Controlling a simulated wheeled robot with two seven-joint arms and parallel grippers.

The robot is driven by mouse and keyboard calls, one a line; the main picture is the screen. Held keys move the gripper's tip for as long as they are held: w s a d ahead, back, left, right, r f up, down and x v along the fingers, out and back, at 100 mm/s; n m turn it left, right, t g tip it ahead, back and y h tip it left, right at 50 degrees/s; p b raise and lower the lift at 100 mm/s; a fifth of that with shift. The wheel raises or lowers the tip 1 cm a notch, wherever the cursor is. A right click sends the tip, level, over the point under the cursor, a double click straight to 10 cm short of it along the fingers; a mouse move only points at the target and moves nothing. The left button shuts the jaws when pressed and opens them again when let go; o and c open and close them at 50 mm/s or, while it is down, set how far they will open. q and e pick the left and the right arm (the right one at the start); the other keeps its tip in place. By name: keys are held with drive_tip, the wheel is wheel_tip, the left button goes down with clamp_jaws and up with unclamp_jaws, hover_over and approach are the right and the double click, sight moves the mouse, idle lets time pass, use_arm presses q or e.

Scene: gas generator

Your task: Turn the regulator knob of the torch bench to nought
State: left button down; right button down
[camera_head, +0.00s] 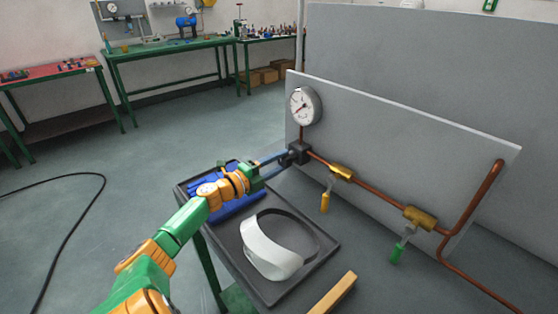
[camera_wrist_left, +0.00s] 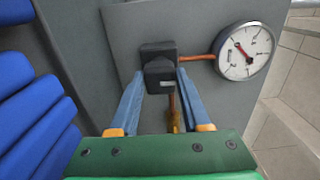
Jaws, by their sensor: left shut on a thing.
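The black regulator knob (camera_head: 297,154) sits on the copper pipe (camera_head: 380,191) in front of the grey panel, below the pressure gauge (camera_head: 305,106). My left gripper (camera_head: 286,158) reaches it from the left. In the left wrist view the blue fingers of the gripper (camera_wrist_left: 160,80) stand one on each side of the black knob (camera_wrist_left: 159,77) and are shut on it. The round white gauge (camera_wrist_left: 247,52) with its red needle is at the right there; its figures are too small to read. My right gripper is not in view.
A yellow-handled valve (camera_head: 341,173) and a green-handled valve (camera_head: 420,218) sit farther along the pipe. Below my left arm is a dark tray (camera_head: 325,247) with a white visor (camera_head: 268,252) and blue items (camera_head: 236,207). A black hose (camera_head: 70,232) lies on the floor.

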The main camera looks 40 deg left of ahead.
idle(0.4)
use_arm(q)
drive_tip(key=shift+c, duration=1.8)
unclamp_jaws()
drive_tip(key=shift+s, duration=0.1)
drive_tip(key=shift+s+a+p, duration=0.15)
drive_tip(key=shift+s+a, duration=0.05)
drive_tip(key=shift+s, duration=1.55)
drive_tip(key=shift+s+a+p, duration=0.15)
drive_tip(key=shift+s, duration=1.6)
